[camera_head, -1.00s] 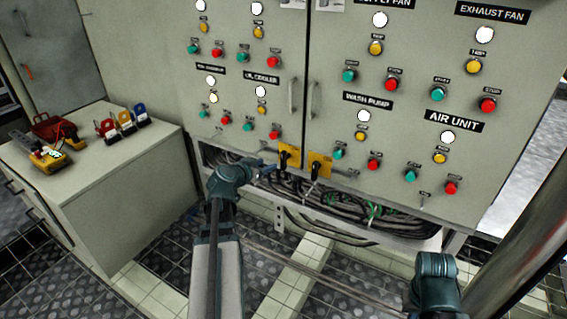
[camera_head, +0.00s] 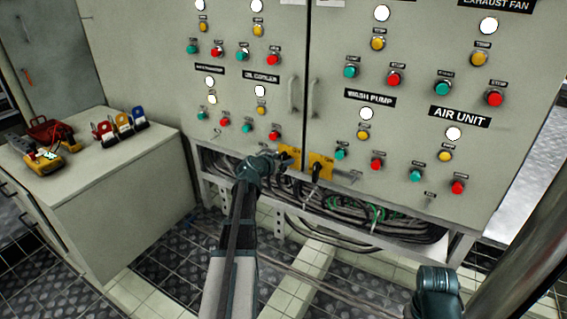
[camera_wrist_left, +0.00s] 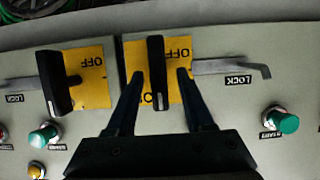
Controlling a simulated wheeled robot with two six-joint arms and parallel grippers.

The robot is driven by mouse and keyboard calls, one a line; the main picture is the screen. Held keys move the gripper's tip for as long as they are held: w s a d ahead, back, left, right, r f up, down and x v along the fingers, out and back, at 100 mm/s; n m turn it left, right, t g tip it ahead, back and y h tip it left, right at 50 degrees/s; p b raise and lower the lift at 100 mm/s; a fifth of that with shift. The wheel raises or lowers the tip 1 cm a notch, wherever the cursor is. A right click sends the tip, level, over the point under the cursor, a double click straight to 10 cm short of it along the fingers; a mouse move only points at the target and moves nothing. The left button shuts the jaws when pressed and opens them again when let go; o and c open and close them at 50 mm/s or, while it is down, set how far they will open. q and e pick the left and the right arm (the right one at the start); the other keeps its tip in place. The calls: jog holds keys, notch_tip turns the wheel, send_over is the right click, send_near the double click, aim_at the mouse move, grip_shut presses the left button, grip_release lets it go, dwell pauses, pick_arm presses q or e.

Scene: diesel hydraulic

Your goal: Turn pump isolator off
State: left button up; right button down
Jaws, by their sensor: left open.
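Two yellow isolator plates with black rotary handles sit on the lower cabinet front. My left gripper (camera_head: 282,159) is at the left isolator (camera_head: 294,151) in the head view. In the left wrist view the gripper (camera_wrist_left: 159,72) is open, with one finger on each side of that isolator's black handle (camera_wrist_left: 157,95). The handle stands upright in that view, beside the OFF marking; contact with the fingers cannot be told. The other isolator (camera_head: 321,166) also shows in the wrist view, with its handle (camera_wrist_left: 54,82) nearly upright. My right arm shows at lower right in the head view; its gripper is hidden.
The grey cabinet (camera_head: 235,100) carries rows of lamps and buttons. Grey lock bars (camera_wrist_left: 225,67) lie beside the isolators. Cables (camera_head: 350,212) run in an open tray below. A side cabinet (camera_head: 110,165) with padlocks (camera_head: 119,122) stands at left.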

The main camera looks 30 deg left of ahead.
pick_arm(q)
grip_shut()
dwell(0.3)
dwell(0.3)
jog(key=n+h, duration=0.1)
jog(key=n+h+b, duration=0.1)
jog(key=shift+a+f+n, duration=0.15)
jog(key=shift+a+n, duration=0.1)
jog(key=shift+n, duration=0.15)
jog(key=n+t+h+b, duration=0.1)
jog(key=n+b, duration=0.1)
jog(key=n, duration=0.1)
jog(key=n+t+h+b, duration=0.1)
jog(key=n+h+b, duration=0.1)
jog(key=n+b, duration=0.1)
jog(key=f+n+t+h+b, duration=0.1)
jog(key=n+b, duration=0.2)
jog(key=n, duration=0.1)
jog(key=shift+a+t+h, duration=0.3)
jog(key=shift+h, duration=0.1)
jog(key=shift+n+b, duration=0.4)
jog(key=shift+n, duration=0.1)
